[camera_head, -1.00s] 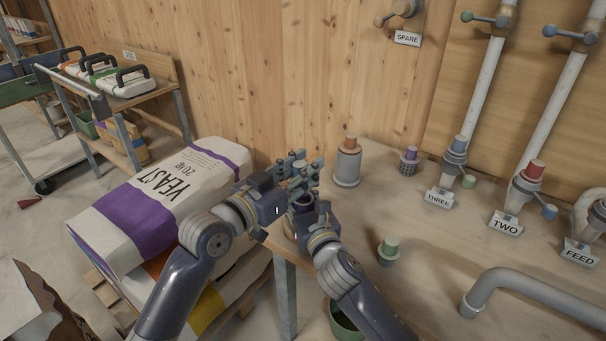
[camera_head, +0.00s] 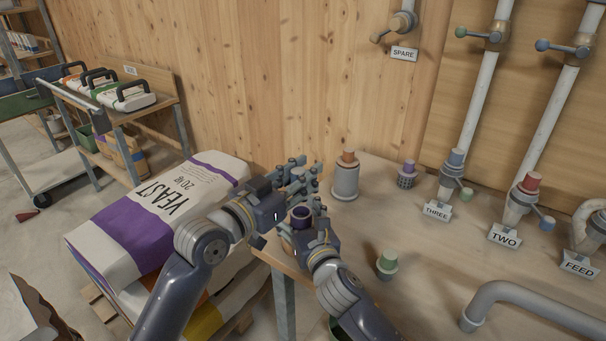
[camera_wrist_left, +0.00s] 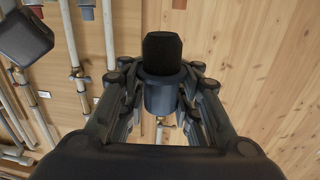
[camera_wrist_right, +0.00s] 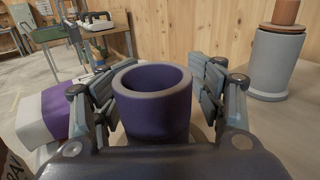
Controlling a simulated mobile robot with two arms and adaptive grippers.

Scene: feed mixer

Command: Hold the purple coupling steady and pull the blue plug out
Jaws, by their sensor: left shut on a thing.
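The purple coupling (camera_head: 300,218) stands upright at the table's near left corner, its open top clear. In the right wrist view the coupling (camera_wrist_right: 152,110) shows as a hollow purple cup with a paler rim. The plug is mostly hidden by the fingers in the head view.
A grey cylinder with an orange top (camera_head: 346,178) stands close behind the grippers. Yeast sacks (camera_head: 150,215) lie left. Labelled pipes rise at right.

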